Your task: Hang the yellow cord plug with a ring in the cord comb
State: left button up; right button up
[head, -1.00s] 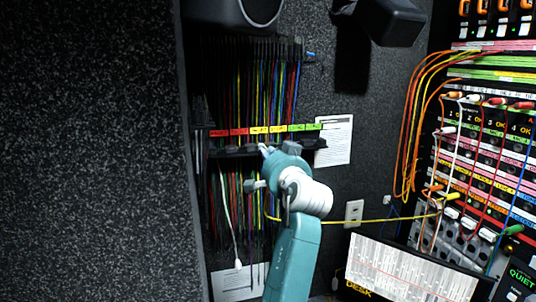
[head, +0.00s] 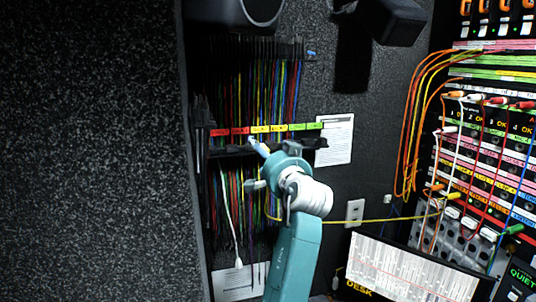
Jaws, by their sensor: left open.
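The cord comb (head: 225,150) is a dark rack on the back wall under red, yellow and green labels, with many coloured cords hanging from it. My left gripper (head: 254,145) is open at the comb's front edge, below the yellow labels; its fingertips are small and partly hidden by my wrist. The yellow cord (head: 370,220) runs left from the patch panel, passes behind my arm and shows again just left of my wrist. I cannot make out its plug or ring; that end is hidden or too small. My right gripper is out of view.
The patch panel (head: 485,165) with orange, red and white cords stands at right. A sloped label board (head: 410,270) sits low in front of it. A dark speckled wall (head: 90,150) fills the left. Dark boxes (head: 390,20) overhang at the top.

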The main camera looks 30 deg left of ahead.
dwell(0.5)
pick_arm(q)
jog(key=shift+s+d, duration=0.1)
jog(key=shift+d, duration=0.05)
jog(key=v, duration=0.7)
jog(key=shift+s+d, duration=0.2)
jog(key=shift+s, duration=0.05)
dwell(0.8)
dwell(0.4)
